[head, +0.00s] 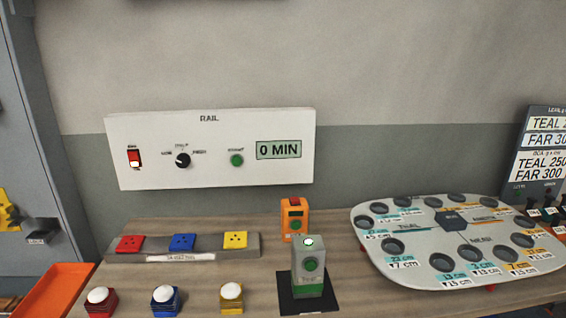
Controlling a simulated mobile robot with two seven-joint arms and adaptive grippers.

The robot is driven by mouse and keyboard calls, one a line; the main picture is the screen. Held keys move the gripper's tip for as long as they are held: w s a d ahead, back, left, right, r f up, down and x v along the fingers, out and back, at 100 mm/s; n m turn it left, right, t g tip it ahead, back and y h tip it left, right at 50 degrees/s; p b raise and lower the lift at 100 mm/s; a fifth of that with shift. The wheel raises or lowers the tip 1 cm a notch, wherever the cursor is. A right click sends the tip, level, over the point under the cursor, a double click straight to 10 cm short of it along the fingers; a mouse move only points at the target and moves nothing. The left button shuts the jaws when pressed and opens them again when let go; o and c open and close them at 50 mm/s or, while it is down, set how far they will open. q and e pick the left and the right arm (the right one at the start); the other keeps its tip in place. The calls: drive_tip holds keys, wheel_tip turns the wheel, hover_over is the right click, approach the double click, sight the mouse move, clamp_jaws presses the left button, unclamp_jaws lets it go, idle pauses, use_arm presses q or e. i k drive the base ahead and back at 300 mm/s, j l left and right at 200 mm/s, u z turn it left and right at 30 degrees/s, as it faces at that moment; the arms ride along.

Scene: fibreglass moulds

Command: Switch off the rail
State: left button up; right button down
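The rail control panel (215,172) is a white box marked RAIL on the wall behind the table. At its left is a red rocker switch (134,158) with a bright lit lower part. Right of it are a black rotary knob (183,160), a green button (237,160) and a display (279,150) reading 0 MIN. Neither of my grippers shows in the head view.
An orange tray (55,290) is at left.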

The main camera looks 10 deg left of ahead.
sight(133, 157)
drive_tip(key=u, duration=1.3)
